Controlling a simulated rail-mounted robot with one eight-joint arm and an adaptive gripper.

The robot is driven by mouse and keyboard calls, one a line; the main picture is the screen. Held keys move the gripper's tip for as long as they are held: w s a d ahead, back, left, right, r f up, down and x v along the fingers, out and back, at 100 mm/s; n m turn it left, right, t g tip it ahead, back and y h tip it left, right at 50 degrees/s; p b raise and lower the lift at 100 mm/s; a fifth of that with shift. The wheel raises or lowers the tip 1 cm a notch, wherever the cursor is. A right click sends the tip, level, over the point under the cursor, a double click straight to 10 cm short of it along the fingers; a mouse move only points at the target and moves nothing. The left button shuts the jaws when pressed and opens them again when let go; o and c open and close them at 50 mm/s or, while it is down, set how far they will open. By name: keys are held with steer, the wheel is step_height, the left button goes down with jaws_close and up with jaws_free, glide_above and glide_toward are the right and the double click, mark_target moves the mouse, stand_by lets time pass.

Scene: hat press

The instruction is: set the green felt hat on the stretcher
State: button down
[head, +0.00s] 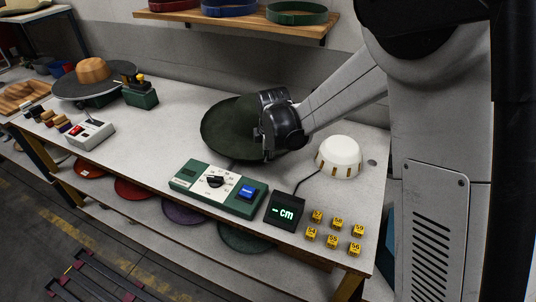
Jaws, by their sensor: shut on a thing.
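The dark green felt hat (228,128) is at the middle of the workbench in the head view, with its broad round surface facing the camera. My gripper (266,132) is shut on the hat at its right side; the fingertips are partly hidden. I cannot tell whether the hat touches the bench. A white slotted dome (338,153), which looks like the stretcher, stands bare on the bench to the right of the hat and gripper.
A green control box (218,190) with a dial and blue button sits in front of the hat. A display (285,212) reads "- cm". Several yellow number blocks (333,241) stand at the front right. A hat press (95,80) is at the far left. A shelf (240,20) holds hat bands.

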steer(key=shift+f+b, duration=0.5)
steer(key=shift+f, duration=0.1)
steer(key=c, duration=1.7)
jaws_free()
steer(key=shift+r, duration=0.1)
steer(key=a+v, duration=0.1)
steer(key=v, duration=1.1)
steer(key=s+d+r+m, duration=0.4)
steer(key=s+d+m, duration=0.1)
steer(key=s+d, duration=0.15)
steer(key=s+d+m+t, duration=0.1)
steer(key=s+d+m, duration=0.3)
steer(key=s+m, duration=0.1)
steer(key=s+d+m+t+b, duration=0.1)
steer(key=s+d+m, duration=0.4)
steer(key=s, duration=0.3)
steer(key=s+d+m+t+b, duration=0.1)
steer(key=s+d+m+t, duration=0.1)
steer(key=s+d+m, duration=0.3)
steer(key=shift+s+h, duration=0.3)
steer(key=shift+s, duration=0.7)
